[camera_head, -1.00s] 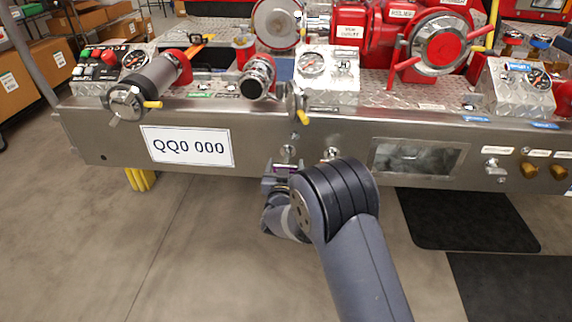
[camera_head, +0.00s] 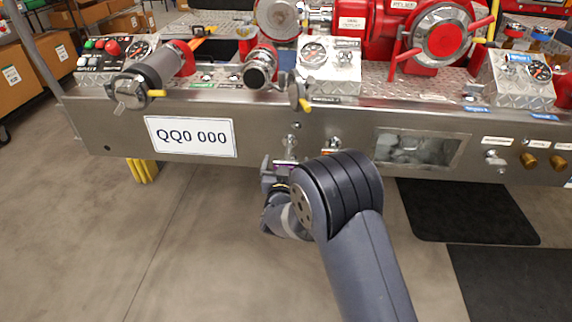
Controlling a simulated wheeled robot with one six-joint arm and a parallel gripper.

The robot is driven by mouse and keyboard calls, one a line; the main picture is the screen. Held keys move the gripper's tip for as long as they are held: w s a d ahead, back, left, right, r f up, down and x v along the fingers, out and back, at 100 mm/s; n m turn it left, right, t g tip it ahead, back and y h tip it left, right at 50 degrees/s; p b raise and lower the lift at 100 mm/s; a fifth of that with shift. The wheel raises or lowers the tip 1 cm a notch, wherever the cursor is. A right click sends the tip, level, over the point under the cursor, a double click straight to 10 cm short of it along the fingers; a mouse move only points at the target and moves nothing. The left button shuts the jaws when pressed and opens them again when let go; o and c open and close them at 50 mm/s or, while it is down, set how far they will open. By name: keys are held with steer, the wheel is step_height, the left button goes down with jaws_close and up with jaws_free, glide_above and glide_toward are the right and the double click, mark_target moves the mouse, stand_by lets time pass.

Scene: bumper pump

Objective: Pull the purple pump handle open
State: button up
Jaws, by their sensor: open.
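The purple pump handle (camera_head: 286,166) shows only as a small purple patch low on the front of the steel bumper, just right of the licence plate. My gripper (camera_head: 277,171) is at the bumper face with its jaws around or right beside this patch. Its left finger stands up clear of the handle. The jaws are open. My wrist and forearm hide part of the area, so I cannot tell whether the fingers touch the handle.
The steel bumper (camera_head: 100,130) spans the view, with a white plate (camera_head: 190,137) to the left and a recessed window (camera_head: 420,150) to the right. Small knobs and a yellow-tipped lever (camera_head: 301,100) sit above my gripper.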

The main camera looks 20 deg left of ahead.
mark_target(287, 161)
steer(key=shift+s, duration=0.1)
steer(key=p+v, duration=0.1)
steer(key=v, duration=0.9)
steer(key=shift+s+p, duration=0.35)
steer(key=shift+w, duration=0.1)
steer(key=b+x, duration=0.1)
steer(key=x, duration=1.3)
steer(key=shift+w, duration=0.35)
steer(key=shift+s+d+r, duration=0.1)
